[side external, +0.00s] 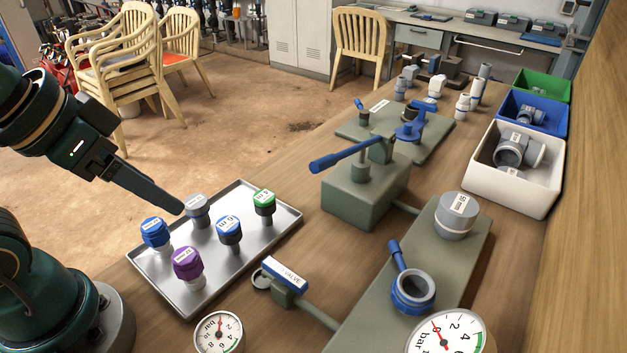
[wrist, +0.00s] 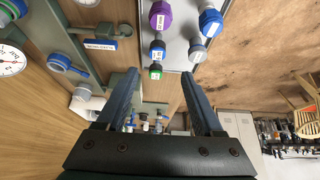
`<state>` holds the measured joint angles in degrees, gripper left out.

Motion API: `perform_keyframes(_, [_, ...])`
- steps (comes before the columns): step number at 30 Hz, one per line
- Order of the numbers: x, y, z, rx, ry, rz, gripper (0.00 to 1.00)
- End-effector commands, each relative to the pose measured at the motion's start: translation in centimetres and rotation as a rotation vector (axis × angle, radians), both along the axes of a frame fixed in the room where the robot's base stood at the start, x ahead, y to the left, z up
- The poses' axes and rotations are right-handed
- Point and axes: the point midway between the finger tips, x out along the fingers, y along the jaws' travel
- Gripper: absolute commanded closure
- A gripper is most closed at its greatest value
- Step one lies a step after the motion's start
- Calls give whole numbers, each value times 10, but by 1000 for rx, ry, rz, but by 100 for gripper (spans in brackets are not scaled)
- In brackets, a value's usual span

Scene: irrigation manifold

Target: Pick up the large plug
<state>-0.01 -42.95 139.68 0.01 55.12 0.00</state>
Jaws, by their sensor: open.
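The largest plug-like piece in view is a wide grey cap (side external: 456,215) with a white label, seated on the green board (side external: 440,268) at the right; I cannot read its label surely. A grey-white round piece in the wrist view (wrist: 84,98) looks like the same cap, left of my fingers. Smaller plugs stand on the metal tray (side external: 262,190): blue (side external: 155,232), grey (side external: 197,208), purple (side external: 187,263), dark with a blue top (side external: 229,230) and green (side external: 264,202). My gripper (side external: 178,207) is open and empty, above the tray's back-left side, apart from the cap.
A blue-handled valve on a green block (side external: 365,190) stands between tray and cap. A blue-ringed port (side external: 413,292) with a lever is in front of the cap. Gauges (side external: 219,333) line the front. A white bin (side external: 512,172) of fittings stands behind the cap.

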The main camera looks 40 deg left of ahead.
Motion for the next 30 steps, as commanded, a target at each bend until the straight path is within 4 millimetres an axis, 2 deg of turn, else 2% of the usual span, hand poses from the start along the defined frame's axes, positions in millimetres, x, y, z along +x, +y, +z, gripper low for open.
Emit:
perform_keyframes(3, [1,0,21,0,-5,0,31])
perform_keyframes(7, [1,0,40,-8,7,14,31])
perform_keyframes(9, [1,2,30,-76,92,112,31])
perform_keyframes(14, [4,1,20,-238,248,323,31])
perform_keyframes(17, [9,2,15,-365,355,482,31])
perform_keyframes(22, [26,8,12,-673,572,827,31])
perform_keyframes(27, [52,29,20,-1036,757,1154,31])
perform_keyframes(30, [63,45,25,-1217,831,1283,31])
